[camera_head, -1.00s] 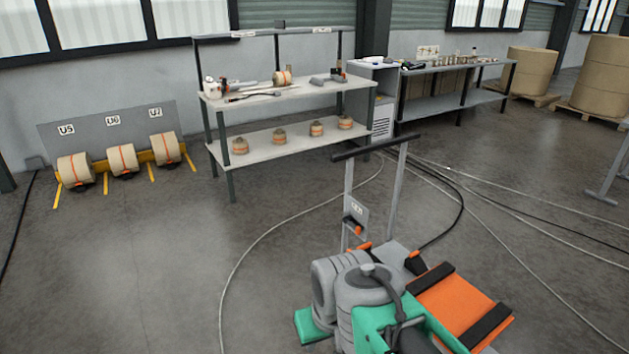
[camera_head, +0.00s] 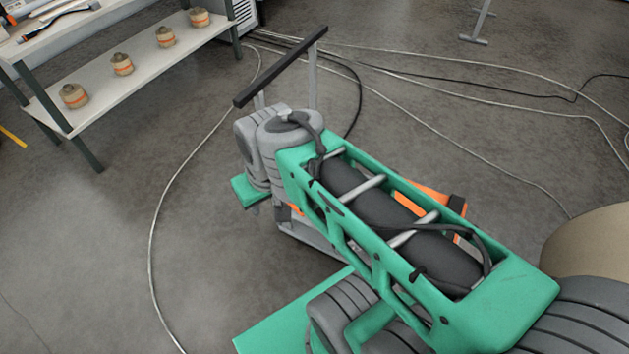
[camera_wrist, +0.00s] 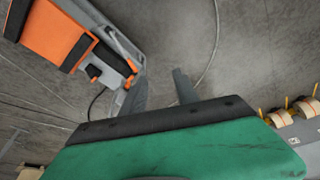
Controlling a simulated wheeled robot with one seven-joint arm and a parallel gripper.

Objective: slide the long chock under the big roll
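A large tan rounded surface (camera_head: 595,250) is cut off at the right edge of the head view, partly behind my arm. It may be the big roll, but I cannot tell. I cannot make out the long chock in any view. My gripper (camera_wrist: 160,80) shows in the wrist view as two grey fingers standing apart, with only bare floor between them. In the head view its fingers are hidden. A grey cart with an orange top and black bands (camera_wrist: 55,35) lies to the upper left of the fingers in the wrist view.
The cart's black push bar (camera_head: 282,66) rises behind my arm. A shelf table (camera_head: 105,95) with several small rolls stands at the upper left. Cables (camera_head: 440,120) cross the floor. Open floor lies at the left. Small rolls on a yellow rack (camera_wrist: 295,110) show in the wrist view.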

